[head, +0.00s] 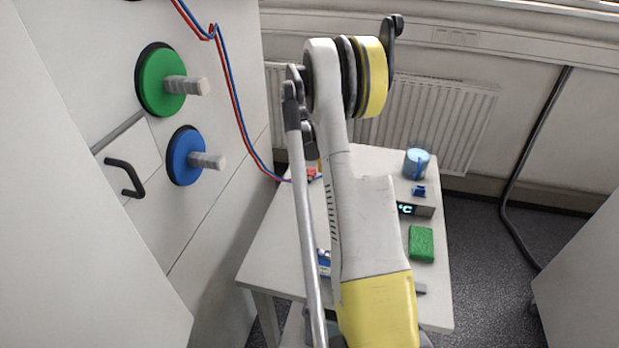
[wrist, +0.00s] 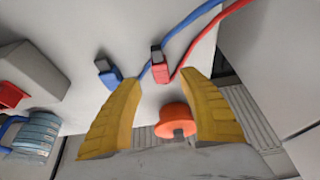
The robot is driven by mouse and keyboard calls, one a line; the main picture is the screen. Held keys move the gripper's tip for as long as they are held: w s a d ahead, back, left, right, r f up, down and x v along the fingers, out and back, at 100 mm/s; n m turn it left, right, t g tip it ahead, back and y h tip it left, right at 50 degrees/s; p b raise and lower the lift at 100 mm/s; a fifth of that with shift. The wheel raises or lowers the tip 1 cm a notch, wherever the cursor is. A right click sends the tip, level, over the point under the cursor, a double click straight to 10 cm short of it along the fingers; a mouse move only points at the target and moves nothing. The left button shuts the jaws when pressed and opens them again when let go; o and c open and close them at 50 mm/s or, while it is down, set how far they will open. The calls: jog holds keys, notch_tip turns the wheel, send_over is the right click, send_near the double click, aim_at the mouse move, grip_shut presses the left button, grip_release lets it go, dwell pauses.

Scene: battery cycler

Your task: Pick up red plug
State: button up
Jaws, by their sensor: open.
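The red plug (wrist: 160,72) lies on the white table in the wrist view, at the end of a red cable. It sits just beyond and between the fingertips of my gripper (wrist: 160,82). The two yellow fingers are wide apart with nothing held between them. In the head view a small red piece (head: 311,174), seemingly the same plug, shows at the far left of the table beside my arm. My gripper is mostly hidden behind my arm there.
A blue plug (wrist: 108,72) lies left of the red one, near the left fingertip. An orange disc (wrist: 175,120) shows between the fingers. The table (head: 275,245) also holds a blue container (head: 417,165) and a green block (head: 422,243). The cabinet wall stands left.

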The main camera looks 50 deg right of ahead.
aim_at(311, 172)
jog(key=b+x, duration=0.2)
jog(key=x, duration=0.3)
jog(key=shift+f, duration=0.15)
grip_shut()
